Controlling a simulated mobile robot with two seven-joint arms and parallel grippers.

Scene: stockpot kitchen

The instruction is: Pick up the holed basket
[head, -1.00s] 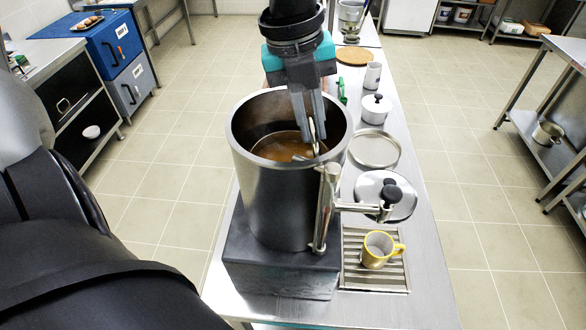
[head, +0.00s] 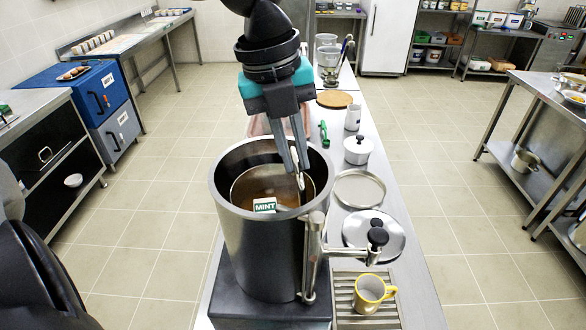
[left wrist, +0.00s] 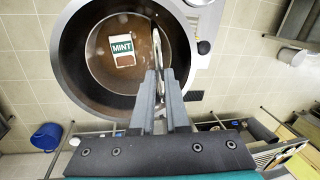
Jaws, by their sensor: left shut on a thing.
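A tall steel stockpot (head: 250,245) stands on a dark block, with brown liquid (head: 285,190) inside. My left gripper (head: 298,170) points down into the pot at its right side, jaws shut on a thin upright metal piece (head: 300,185). The left wrist view shows this metal piece (left wrist: 157,45) above my left fingertips (left wrist: 160,72). It looks like a handle; I cannot tell whether it belongs to the basket. No holes show, so the basket's body is hidden or cannot be told from the pot's inside. A white and green MINT packet (head: 265,205) lies inside the round. My right gripper is not in view.
A tap (head: 345,252) sticks out at the pot's right. A yellow mug (head: 367,296) stands on a slotted grate. A lid (head: 360,232), a metal ring (head: 345,197) and a white lidded pot (head: 357,156) lie along the counter.

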